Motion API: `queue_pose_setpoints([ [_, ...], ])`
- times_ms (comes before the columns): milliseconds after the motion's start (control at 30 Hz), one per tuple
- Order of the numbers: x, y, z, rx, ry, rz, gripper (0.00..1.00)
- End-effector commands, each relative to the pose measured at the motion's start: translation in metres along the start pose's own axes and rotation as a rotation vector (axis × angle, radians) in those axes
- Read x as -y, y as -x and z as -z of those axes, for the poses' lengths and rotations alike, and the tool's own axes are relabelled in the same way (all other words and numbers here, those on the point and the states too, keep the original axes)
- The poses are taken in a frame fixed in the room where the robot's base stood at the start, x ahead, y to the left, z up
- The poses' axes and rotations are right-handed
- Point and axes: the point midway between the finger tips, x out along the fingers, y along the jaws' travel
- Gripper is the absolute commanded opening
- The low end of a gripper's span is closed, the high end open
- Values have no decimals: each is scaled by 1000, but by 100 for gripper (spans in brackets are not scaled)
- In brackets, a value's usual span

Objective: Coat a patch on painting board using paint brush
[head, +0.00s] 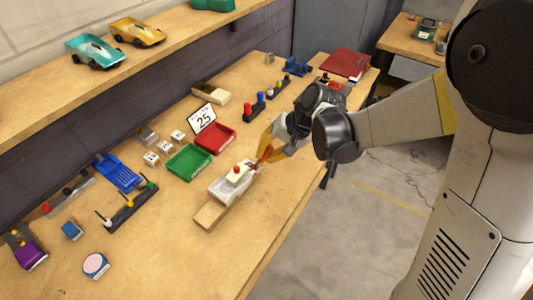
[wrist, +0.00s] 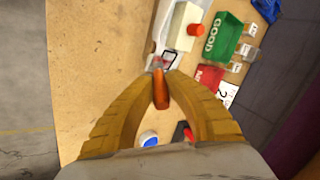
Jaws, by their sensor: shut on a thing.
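My gripper (head: 266,150) has yellow-orange fingers and is shut on a slim orange-red handle, which I take for the paint brush (wrist: 160,90). The handle points toward a pale, whitish-grey board (head: 222,192) on the bench, which also shows in the wrist view (wrist: 154,47). A small dark-outlined square patch (wrist: 169,58) lies on the board just beyond the fingertips. The brush's bristle end is too small to make out, and I cannot tell whether it touches the board. A white block with a red knob (head: 236,176) sits on the board.
A wooden strip (head: 210,215) projects at the board's near end. Green tray (head: 189,162) and red tray (head: 215,138) stand behind it, with a "25" card (head: 202,118). A pink-topped round tin (head: 95,265) is at front left.

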Motion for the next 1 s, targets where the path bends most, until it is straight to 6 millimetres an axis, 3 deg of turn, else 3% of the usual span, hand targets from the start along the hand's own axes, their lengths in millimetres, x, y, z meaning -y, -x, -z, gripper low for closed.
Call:
queue_pose_setpoints([
  [500,35,-24,21,0,1,1,0],
  [767,31,-22,18,0,-1,0,0],
  [1000,15,-11,9,0,-1,-1,0],
])
